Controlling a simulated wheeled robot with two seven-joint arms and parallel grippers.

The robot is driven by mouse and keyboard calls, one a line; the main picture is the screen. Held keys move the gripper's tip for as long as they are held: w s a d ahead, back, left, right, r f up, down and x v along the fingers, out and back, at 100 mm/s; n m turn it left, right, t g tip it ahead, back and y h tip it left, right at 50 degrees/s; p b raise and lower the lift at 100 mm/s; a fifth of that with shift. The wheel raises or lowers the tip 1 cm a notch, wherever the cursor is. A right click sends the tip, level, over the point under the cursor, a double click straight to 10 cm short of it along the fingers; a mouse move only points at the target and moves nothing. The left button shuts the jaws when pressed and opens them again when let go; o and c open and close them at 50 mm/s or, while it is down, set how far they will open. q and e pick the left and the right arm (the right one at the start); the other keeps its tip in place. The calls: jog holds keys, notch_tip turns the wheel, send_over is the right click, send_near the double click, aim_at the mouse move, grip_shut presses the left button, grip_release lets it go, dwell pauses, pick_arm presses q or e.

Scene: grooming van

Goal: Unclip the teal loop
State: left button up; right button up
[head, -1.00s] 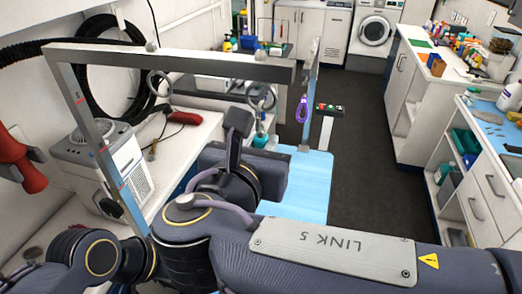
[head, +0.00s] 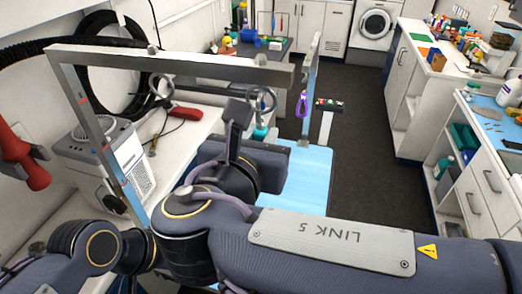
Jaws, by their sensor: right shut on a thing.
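The teal loop (head: 260,133) shows only as a small teal patch below the right-hand metal ring (head: 262,101), which hangs from the grooming frame's top bar (head: 170,64). Most of the loop is hidden behind my right gripper (head: 237,112). This gripper is at the loop, just below and left of the ring, and is shut on it. Its fingertips are seen from behind, so the exact grip is hidden. Whether the loop is still joined to the ring cannot be told. A purple loop (head: 301,104) hangs on the far post. My left gripper is not in view.
A blue table top (head: 308,180) lies under the frame. Another ring (head: 162,86) hangs at the left of the bar. A white dryer box (head: 105,160) and a red-handled tool (head: 186,113) are on the left counter. Dark floor (head: 365,160) is free at right.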

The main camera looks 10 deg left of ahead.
jog(key=shift+f+p+v, duration=0.15)
jog(key=shift+f+v, duration=0.1)
jog(key=shift+v, duration=0.8)
jog(key=shift+f+p+v, duration=0.15)
jog(key=shift+f+v, duration=0.05)
jog(key=shift+v, duration=0.85)
jog(key=shift+s, duration=0.1)
jog(key=p+v, duration=0.1)
jog(key=v, duration=0.3)
jog(key=shift+s+p, duration=0.1)
jog(key=shift+p, duration=0.25)
